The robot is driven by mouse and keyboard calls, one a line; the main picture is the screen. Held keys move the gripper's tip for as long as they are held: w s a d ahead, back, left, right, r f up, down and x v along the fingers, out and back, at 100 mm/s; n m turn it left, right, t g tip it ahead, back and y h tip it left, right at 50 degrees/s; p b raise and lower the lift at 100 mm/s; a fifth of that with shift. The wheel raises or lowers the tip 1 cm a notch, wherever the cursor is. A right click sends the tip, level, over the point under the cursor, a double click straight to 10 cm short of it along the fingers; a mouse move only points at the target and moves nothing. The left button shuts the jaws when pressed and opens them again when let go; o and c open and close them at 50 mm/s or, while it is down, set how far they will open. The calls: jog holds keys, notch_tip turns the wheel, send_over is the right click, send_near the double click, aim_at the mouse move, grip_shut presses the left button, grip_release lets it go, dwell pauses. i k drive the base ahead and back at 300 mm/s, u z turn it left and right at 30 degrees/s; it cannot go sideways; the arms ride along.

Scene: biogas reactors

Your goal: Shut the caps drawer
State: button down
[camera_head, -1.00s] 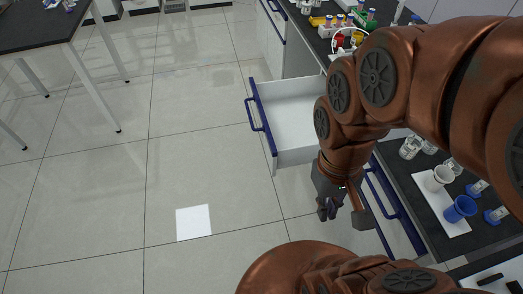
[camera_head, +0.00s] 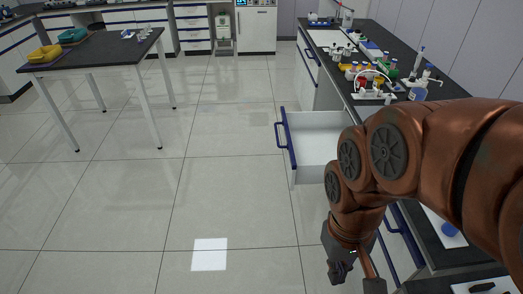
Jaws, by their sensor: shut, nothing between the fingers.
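One white drawer (camera_head: 317,143) with a blue front edge and handle (camera_head: 282,134) stands pulled out from the bench on the right; its visible inside is empty. I cannot read a label that says it is the caps drawer. My arm covers part of its near right side. My gripper (camera_head: 338,272) is shut and empty, low at the bottom of the view. It is nearer to me than the open drawer and apart from it, pointing down over the floor beside the bench.
The black bench top (camera_head: 400,66) on the right holds racks, bottles and tubes. Closed drawers with blue handles (camera_head: 404,232) lie under it near me. A black table (camera_head: 98,48) with yellow and teal trays stands at the left. The floor (camera_head: 215,170) between is clear.

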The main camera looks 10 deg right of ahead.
aim_at(309, 139)
jog(key=u, duration=0.85)
jog(key=i, duration=1.15)
jog(key=u, duration=0.5)
